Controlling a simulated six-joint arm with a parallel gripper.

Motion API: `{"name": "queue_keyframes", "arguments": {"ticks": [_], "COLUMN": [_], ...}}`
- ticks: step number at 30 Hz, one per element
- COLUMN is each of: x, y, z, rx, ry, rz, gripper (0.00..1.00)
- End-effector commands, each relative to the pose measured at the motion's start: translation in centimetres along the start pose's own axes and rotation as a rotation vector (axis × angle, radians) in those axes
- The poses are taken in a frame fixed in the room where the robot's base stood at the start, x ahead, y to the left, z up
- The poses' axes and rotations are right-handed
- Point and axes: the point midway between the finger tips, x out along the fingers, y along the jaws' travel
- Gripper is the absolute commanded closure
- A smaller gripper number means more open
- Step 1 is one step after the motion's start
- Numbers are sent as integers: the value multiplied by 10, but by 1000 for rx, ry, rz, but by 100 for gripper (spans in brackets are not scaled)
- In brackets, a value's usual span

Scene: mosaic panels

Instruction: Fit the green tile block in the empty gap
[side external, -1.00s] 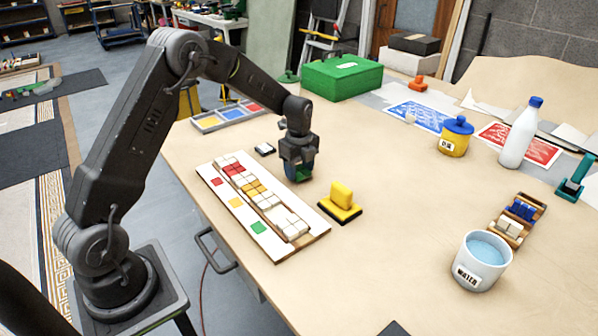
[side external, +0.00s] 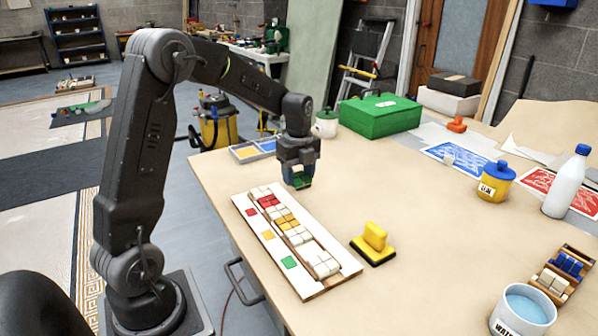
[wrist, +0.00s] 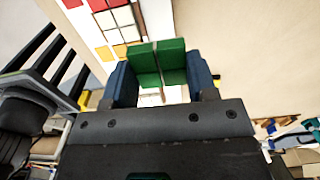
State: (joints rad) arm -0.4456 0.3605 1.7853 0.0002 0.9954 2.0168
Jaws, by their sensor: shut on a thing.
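The green tile block (side external: 301,181) is held in my gripper (side external: 299,172), above the table near the far end of the mosaic panel. The mosaic panel (side external: 318,285) lies on the table with a row of white, red and yellow tiles. The empty gap (side external: 310,251) seems to lie between white tiles toward the near end, beside the green printed square (side external: 289,262). The gap's inside is hard to make out.
A yellow stamp-like block (side external: 372,243) stands right of the panel. A green box (side external: 380,116) is behind. A water cup (side external: 522,310) and a small tile rack (side external: 561,272) are at the right.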

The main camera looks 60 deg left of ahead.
Motion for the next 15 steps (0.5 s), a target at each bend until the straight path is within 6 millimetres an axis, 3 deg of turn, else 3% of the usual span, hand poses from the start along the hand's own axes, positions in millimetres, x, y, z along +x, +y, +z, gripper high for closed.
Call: {"name": "queue_keyframes", "arguments": {"ticks": [1,6,10,15], "x": [-1,0,2,4], "y": [4,24,41,56], "z": [-22,-86,-122,-144], "rx": [10,11,7,2], "ry": [0,0,-1,-1], "rz": [0,0,-1,-1], "gripper": [72,72,72,72]}}
